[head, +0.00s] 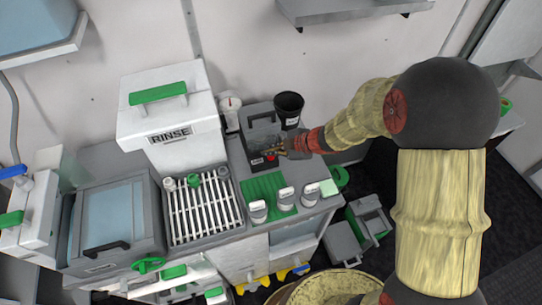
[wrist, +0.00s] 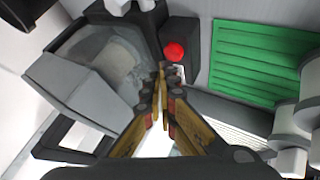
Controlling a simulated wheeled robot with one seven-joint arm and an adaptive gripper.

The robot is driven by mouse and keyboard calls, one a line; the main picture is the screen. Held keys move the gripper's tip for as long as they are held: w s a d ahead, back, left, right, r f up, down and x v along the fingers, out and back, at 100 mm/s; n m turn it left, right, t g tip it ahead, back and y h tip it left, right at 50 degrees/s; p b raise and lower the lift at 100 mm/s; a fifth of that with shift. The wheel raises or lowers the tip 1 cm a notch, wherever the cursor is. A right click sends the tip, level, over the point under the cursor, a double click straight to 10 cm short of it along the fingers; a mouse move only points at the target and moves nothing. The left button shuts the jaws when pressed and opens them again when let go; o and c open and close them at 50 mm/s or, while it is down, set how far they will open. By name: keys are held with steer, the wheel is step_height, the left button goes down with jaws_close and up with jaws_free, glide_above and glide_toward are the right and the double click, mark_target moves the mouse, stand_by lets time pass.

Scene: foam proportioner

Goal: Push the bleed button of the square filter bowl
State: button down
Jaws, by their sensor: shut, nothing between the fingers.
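A grey, square-sided unit, apparently the filter bowl (head: 262,130), stands at the back of the counter right of the RINSE box. In the wrist view its clouded, see-through body (wrist: 115,60) is left of my fingers. A round red button (wrist: 174,52) sits on a dark block at its side; it also shows small in the head view (head: 271,158). My gripper (wrist: 160,78) is shut and empty, its tips pointing just below and left of the red button in the wrist view. I cannot tell whether they touch anything. In the head view my gripper (head: 277,152) partly covers the unit.
A green ribbed mat (wrist: 262,65) lies right of the button, with several white-capped containers (head: 285,198) along its front. A black cup (head: 289,104) stands behind my gripper. The white RINSE box (head: 170,110) and a slatted rack (head: 203,212) are to the left.

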mark_target(270, 158)
steer(key=shift+f, duration=0.15)
stand_by(0.3)
steer(key=shift+f, duration=0.3)
steer(key=shift+f, duration=0.45)
stand_by(0.6)
steer(key=shift+r, duration=0.1)
steer(key=shift+r+p, duration=0.85)
steer(key=shift+p, duration=0.15)
step_height(270, 158, up, 5)
steer(key=p, duration=0.5)
steer(key=shift+p, duration=0.3)
stand_by(0.5)
